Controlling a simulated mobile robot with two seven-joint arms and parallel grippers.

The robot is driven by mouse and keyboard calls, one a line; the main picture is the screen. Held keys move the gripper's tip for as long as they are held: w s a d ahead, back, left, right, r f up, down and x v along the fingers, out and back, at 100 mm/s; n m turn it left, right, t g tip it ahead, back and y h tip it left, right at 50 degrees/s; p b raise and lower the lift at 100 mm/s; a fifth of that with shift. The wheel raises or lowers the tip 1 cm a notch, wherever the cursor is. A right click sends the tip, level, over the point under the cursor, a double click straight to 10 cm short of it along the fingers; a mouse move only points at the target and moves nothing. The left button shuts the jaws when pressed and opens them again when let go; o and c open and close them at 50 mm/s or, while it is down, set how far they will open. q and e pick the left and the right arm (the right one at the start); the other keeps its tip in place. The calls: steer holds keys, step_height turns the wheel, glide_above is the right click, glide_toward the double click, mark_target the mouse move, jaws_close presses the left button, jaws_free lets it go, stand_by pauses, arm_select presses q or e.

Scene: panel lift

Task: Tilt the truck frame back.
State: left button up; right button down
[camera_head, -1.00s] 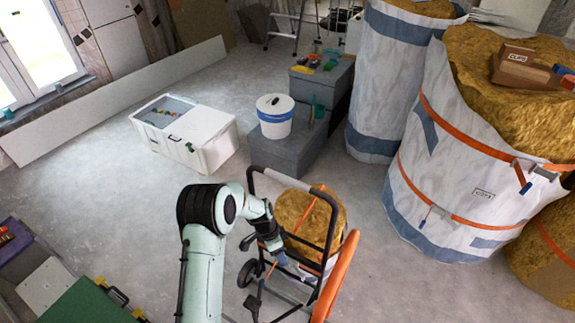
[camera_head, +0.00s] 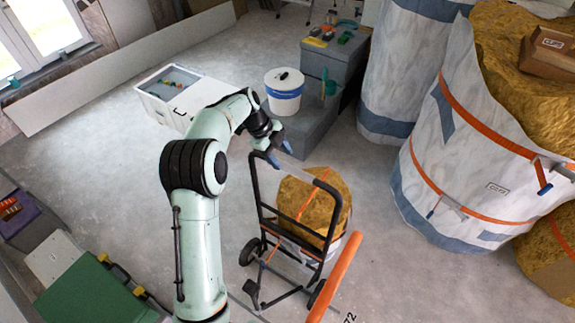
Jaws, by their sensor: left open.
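An orange strap runs around the load, a yellow-brown insulation roll (camera_head: 312,203) seen behind the frame. My left gripper (camera_head: 279,157) is open and empty at the top left corner of the frame, close to the top bar. I cannot tell whether it touches the bar. My right gripper is not in view.
An orange bar (camera_head: 335,277) slants at the truck's right. A white bucket (camera_head: 283,94) stands on grey boxes (camera_head: 310,125) behind, near a white crate (camera_head: 158,110). Large wrapped insulation bales (camera_head: 465,165) stand at right. A green case (camera_head: 85,296) lies lower left.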

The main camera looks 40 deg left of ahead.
mark_target(288, 167)
arm_select(q)
steer(key=x, duration=0.5)
steer(key=shift+w+f, duration=0.1)
steer(key=shift+f, duration=0.05)
jaws_close()
